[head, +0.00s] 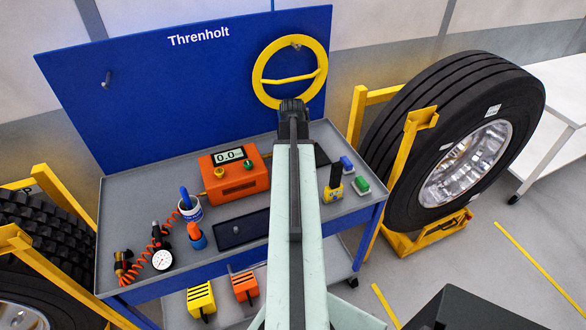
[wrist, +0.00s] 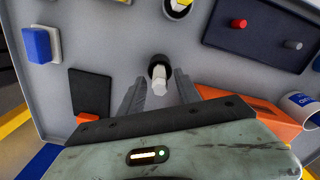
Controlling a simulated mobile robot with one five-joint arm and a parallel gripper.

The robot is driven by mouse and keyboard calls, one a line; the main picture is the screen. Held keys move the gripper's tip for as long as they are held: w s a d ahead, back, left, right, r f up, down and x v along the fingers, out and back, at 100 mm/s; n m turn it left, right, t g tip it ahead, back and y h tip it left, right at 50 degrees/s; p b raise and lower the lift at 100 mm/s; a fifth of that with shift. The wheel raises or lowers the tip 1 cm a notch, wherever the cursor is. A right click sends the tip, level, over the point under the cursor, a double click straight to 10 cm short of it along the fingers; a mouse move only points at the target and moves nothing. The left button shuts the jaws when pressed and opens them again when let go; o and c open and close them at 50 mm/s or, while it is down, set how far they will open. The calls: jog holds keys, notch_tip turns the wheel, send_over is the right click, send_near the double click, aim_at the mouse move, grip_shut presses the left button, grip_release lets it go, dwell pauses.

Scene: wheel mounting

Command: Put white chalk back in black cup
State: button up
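In the wrist view, the black cup (wrist: 157,68) stands on the grey bench top. The white chalk (wrist: 160,82) appears upright in the cup's mouth, with its end toward the camera. How deep it sits cannot be told. My gripper (wrist: 157,88) is open, with one finger on each side of the chalk and a visible gap to each. In the head view, my arm covers the gripper, the chalk and the cup.
An orange gauge box (head: 236,178) and white cup (head: 189,209) stand left of my arm. A dark tray (head: 258,226) lies in front. A yellow tool (head: 333,190), blue block (head: 347,163) and green block (head: 361,185) are right. A blue panel (head: 150,105) rises behind.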

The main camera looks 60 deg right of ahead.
notch_tip(320, 180, up, 8)
jog(key=p, duration=0.7)
jog(key=shift+s+d+f, duration=0.1)
jog(key=shift+d+f, duration=0.05)
jog(key=shift+f, duration=0.1)
